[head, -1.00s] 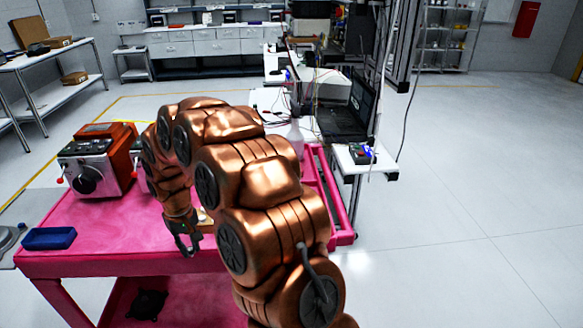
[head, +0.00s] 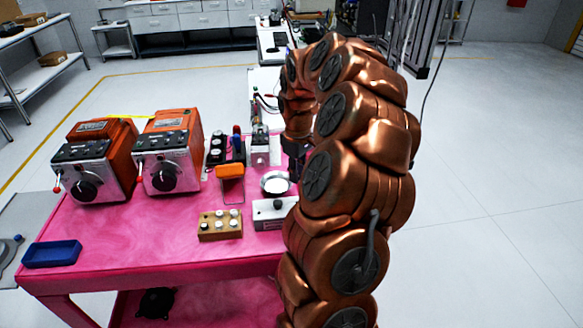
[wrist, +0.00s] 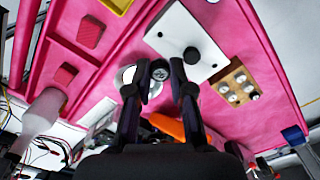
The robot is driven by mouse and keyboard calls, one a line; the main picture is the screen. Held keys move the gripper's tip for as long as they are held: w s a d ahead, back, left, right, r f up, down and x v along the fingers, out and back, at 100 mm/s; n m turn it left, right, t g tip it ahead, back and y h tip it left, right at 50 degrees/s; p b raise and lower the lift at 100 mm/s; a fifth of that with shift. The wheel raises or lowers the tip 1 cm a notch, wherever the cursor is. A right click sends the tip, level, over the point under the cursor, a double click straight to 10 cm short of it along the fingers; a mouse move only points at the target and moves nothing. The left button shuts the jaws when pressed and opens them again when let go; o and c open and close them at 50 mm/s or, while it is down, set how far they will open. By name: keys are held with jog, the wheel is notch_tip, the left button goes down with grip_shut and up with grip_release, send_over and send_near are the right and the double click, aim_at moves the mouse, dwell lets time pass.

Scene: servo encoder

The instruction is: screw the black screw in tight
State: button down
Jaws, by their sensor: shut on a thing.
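A white block (head: 262,222) stands on the pink table, with a black round-headed screw (head: 279,204) in its top. In the wrist view the white block (wrist: 171,32) lies beyond the fingertips, and the black screw (wrist: 191,55) shows just right of the right finger, apart from it. My gripper (wrist: 161,86) is shut on a small round metal piece (wrist: 160,69) between the fingertips; how it is gripped is partly hidden. In the head view my gripper (head: 295,165) is half hidden by my arm, above and close to the silver dish (head: 275,183).
A wooden block (head: 220,227) with several silver-headed pieces stands left of the white block. An orange tool (head: 230,172), two orange machines (head: 170,150) and a blue tray (head: 52,253) are on the table.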

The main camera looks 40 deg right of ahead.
jog(key=shift+f, duration=0.2)
jog(key=shift+f+b, duration=0.35)
jog(key=shift+f, duration=2.9)
jog(key=shift+b, duration=0.7)
jog(key=shift+s+f+b, duration=0.1)
jog(key=shift+f+b, duration=0.55)
jog(key=shift+f, duration=0.25)
